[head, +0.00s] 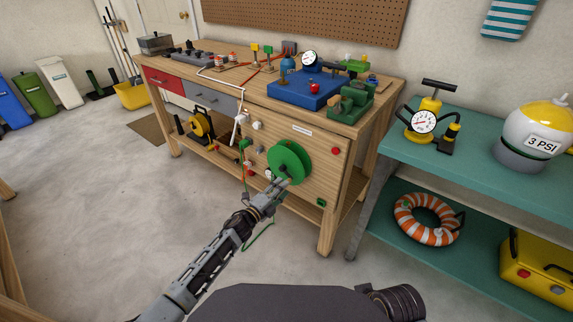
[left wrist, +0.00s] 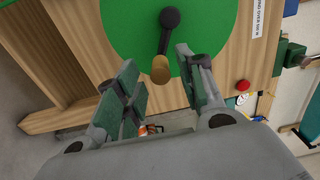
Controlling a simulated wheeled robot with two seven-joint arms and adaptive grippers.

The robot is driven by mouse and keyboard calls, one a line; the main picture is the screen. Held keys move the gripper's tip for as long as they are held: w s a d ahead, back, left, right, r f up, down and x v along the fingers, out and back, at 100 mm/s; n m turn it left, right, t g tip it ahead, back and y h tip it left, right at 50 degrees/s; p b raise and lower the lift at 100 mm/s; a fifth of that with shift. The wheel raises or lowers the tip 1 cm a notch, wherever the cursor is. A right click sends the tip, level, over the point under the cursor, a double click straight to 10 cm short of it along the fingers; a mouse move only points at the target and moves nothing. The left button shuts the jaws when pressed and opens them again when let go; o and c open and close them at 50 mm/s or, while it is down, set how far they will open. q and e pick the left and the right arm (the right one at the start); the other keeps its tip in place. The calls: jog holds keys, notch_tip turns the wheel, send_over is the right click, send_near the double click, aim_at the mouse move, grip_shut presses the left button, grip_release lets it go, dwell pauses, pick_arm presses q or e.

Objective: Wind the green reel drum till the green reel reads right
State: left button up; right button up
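The green reel drum (head: 291,160) is a round green disc on the front panel of the wooden workbench. Its face also fills the top of the left wrist view (left wrist: 125,30), with a black crank arm (left wrist: 166,35) ending in a tan knob (left wrist: 160,70). My left gripper (head: 280,184) is at the drum's lower edge. In the left wrist view its fingers (left wrist: 157,80) are apart, one on each side of the knob, with gaps visible. No reading for the green reel can be made out. My right gripper is not in view.
The workbench (head: 240,85) carries a blue machine (head: 300,92) and a green vise-like block (head: 352,102). A red button (head: 335,151) sits right of the drum. A teal shelf unit (head: 400,158) is at the right.

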pick_arm(q)
jog(key=p+v, duration=0.2)
jog(key=v, duration=0.3)
jog(key=shift+s+a, duration=0.1)
jog(key=shift+s, duration=0.05)
dwell(0.4)
dwell(0.5)
